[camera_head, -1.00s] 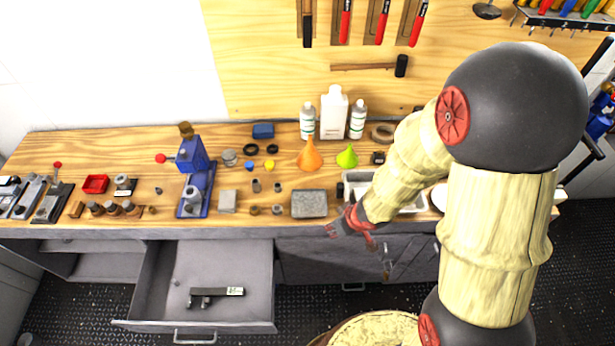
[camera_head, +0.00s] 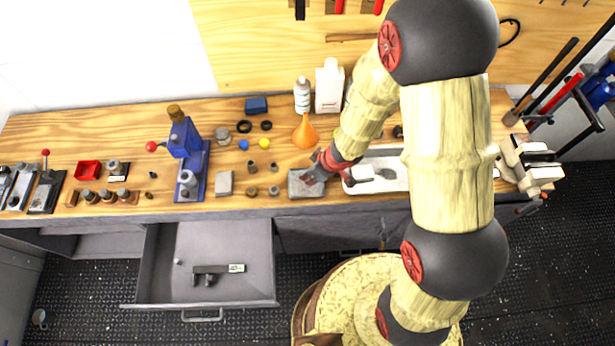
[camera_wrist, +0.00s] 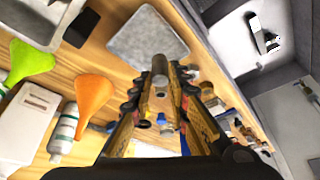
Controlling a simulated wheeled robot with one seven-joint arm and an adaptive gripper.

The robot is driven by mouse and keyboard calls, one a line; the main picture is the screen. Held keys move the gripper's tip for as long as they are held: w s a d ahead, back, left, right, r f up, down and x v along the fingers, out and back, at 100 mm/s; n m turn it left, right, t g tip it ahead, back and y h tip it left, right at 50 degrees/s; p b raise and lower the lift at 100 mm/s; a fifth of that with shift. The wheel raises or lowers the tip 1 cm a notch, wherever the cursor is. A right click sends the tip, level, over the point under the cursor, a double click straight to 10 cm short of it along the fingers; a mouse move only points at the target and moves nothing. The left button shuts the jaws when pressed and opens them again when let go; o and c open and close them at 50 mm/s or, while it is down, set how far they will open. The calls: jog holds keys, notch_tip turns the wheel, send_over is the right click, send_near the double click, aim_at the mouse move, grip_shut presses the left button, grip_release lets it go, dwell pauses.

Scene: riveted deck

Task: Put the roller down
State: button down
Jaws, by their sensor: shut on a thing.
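The roller (camera_wrist: 160,66) is a small grey cylinder between my fingertips in the wrist view. My gripper (camera_wrist: 159,88) is shut on it. In the head view, my gripper (camera_head: 314,177) is over the right part of a grey rectangular plate (camera_head: 297,192) near the front of the wooden bench (camera_head: 250,203). The roller cannot be made out there. The plate also shows ahead of the fingertips in the wrist view (camera_wrist: 148,35). I cannot tell the height of the roller above the bench.
An orange funnel (camera_head: 305,132) and a white bottle (camera_head: 329,88) stand behind my gripper. A light tray (camera_head: 385,158) lies to its right. Several small metal parts and a blue press (camera_head: 186,150) are to the left. An open drawer (camera_head: 200,292) juts out below, holding a dark tool.

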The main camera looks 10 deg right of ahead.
jog(key=w+f, duration=0.2)
jog(key=w+f+b, duration=0.1)
jog(key=f, duration=0.1)
jog(key=shift+a, duration=0.25)
jog(key=shift+w+f+b, duration=0.15)
jog(key=shift+f+b, duration=0.4)
jog(key=shift+f, duration=0.35)
jog(key=shift+w+f+b, duration=0.1)
jog(key=shift+f+b, duration=0.45)
jog(key=shift+f, duration=0.3)
jog(key=shift+f, duration=0.15)
jog(key=c, duration=1.7)
grip_release()
jog(key=shift+c, duration=0.2)
jog(key=shift+o, duration=0.3)
